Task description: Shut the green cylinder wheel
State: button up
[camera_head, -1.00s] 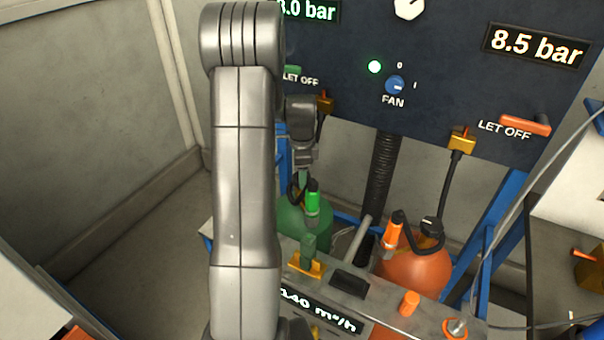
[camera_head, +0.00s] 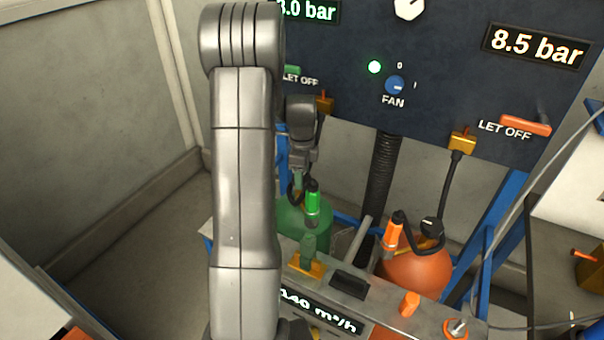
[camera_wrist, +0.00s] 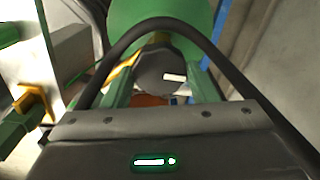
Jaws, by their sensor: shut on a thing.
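The green cylinder (camera_head: 303,217) stands behind the front console, partly hidden by my arm; its green body also shows in the wrist view (camera_wrist: 160,15). The wheel (camera_wrist: 160,72) shows in the wrist view as a dark round knob with a white mark on its face. My gripper (camera_wrist: 161,84) is shut on this wheel, one green finger on each side. In the head view my gripper (camera_head: 299,181) points down above the green cylinder, and the wheel is hard to make out there. A bright green handle-like part (camera_head: 312,203) sits just right of the gripper.
An orange cylinder (camera_head: 418,275) with an orange handle-like part (camera_head: 394,230) stands to the right. A black hose (camera_wrist: 190,28) arches close around the gripper. The console (camera_head: 375,305) with levers is in front; the dark panel (camera_head: 440,90) is behind.

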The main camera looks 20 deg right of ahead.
jog(key=o, duration=1)
jog(key=shift+r, duration=0.1)
notch_tip(320, 180, up, 14)
jog(key=shift+f, duration=0.15)
notch_tip(320, 180, down, 14)
jog(key=shift+r, duration=0.1)
dwell(0.6)
